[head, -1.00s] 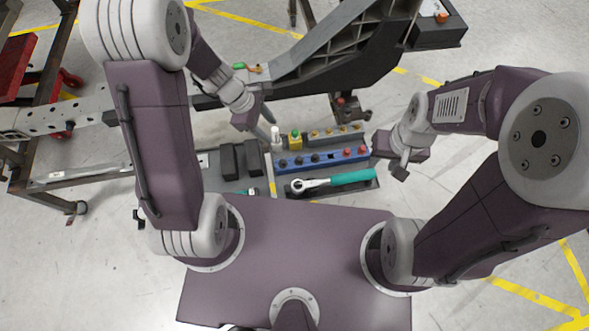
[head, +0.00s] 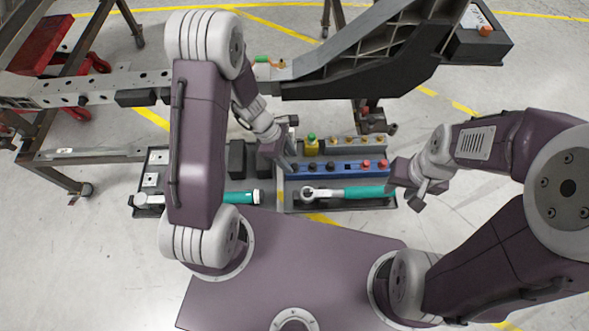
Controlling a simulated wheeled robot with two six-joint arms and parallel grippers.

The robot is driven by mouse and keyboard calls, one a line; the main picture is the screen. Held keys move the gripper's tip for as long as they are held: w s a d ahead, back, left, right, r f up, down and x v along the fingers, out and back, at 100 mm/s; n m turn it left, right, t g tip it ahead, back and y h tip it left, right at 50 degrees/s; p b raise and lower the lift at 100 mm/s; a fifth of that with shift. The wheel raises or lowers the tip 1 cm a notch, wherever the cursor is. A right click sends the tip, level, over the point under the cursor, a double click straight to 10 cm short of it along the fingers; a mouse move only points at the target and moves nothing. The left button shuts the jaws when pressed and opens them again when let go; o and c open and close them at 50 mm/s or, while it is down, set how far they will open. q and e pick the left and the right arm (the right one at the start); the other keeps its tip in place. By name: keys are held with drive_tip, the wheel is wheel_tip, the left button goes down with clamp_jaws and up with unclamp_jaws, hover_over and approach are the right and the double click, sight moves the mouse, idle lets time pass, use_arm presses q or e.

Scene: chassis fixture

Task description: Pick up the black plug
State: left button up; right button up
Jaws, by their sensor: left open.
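Black plugs stand in a row in the blue holder (head: 351,168), towards its left and middle; one black plug (head: 319,167) shows clearly. My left gripper (head: 287,161) is open at the holder's left end, pointing down close to the leftmost plugs. It partly hides that end, and I cannot tell whether it touches a plug. My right gripper (head: 412,193) is beside the right end of the tool tray, away from the plugs; its jaw opening cannot be made out.
A teal-handled ratchet (head: 362,192) lies in front of the holder in the dark tray. A yellow bottle with a green cap (head: 311,145) stands behind it. Black blocks (head: 237,160) and another teal tool (head: 238,197) lie left. A large black chassis beam (head: 370,75) rises behind.

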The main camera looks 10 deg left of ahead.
sight(294, 165)
use_arm(q)
drive_tip(key=x, duration=0.3)
drive_tip(key=shift+w+b, duration=0.1)
drive_tip(key=shift+b, duration=0.3)
use_arm(e)
drive_tip(key=shift+w+f, duration=0.1)
drive_tip(key=shift+f, duration=0.7)
use_arm(q)
drive_tip(key=shift+c, duration=0.4)
clamp_jaws()
drive_tip(key=shift+r, duration=0.1)
